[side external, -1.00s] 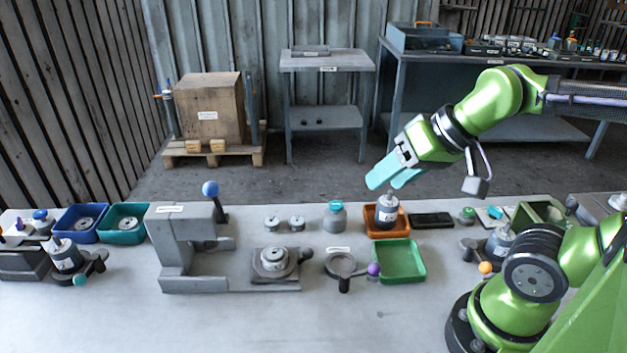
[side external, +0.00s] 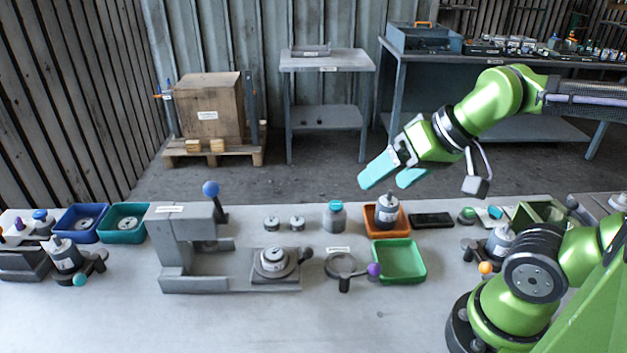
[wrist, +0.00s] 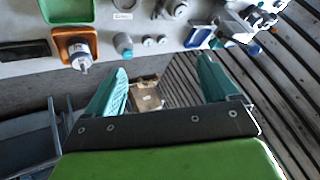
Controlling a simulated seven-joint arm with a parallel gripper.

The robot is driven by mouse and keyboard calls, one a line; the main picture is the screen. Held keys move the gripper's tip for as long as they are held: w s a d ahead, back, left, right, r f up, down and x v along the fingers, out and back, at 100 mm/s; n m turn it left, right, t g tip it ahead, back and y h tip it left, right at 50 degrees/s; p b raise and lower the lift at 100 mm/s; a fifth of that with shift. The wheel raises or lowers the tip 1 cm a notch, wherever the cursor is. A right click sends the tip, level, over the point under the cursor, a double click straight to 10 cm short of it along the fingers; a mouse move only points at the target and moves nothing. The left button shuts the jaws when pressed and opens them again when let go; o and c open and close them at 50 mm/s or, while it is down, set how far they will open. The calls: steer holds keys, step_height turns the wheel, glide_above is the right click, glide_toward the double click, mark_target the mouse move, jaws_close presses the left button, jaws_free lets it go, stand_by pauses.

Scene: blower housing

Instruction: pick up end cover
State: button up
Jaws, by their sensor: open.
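My gripper (side external: 388,180) is open and empty, raised above the back of the bench near the orange tray, its teal fingers pointing down to the left. In the wrist view the spread fingers (wrist: 160,85) have nothing held between them. Two small grey round caps (side external: 271,223) (side external: 297,223) stand on the bench, left of and below my gripper; they also show in the wrist view (wrist: 148,42). Similar round parts lie in the blue tray (side external: 63,232) and the teal tray (side external: 113,233). I cannot tell which of these is the end cover.
A grey press (side external: 180,240) with a blue-knobbed lever stands at left. A round housing (side external: 273,261) sits on a fixture. A teal-lidded jar (side external: 335,218), an orange tray (side external: 373,230) holding a bottle-like part and an empty green tray (side external: 400,261) stand nearby.

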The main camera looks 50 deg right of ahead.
steer(key=n+g+h, duration=0.2)
steer(key=n+g, duration=0.5)
steer(key=n, duration=0.2)
glide_above(274, 253)
step_height(274, 253, down, 6)
steer(key=r+n, duration=0.1)
steer(key=f, duration=1)
steer(key=shift+w+d+f, duration=0.1)
steer(key=shift+d+f, duration=0.2)
steer(key=shift+f, duration=0.1)
steer(key=shift+a+f, duration=0.2)
steer(key=shift+f, duration=2.45)
steer(key=c, duration=1.2)
steer(key=shift+o, duration=0.2)
steer(key=shift+r, duration=0.1)
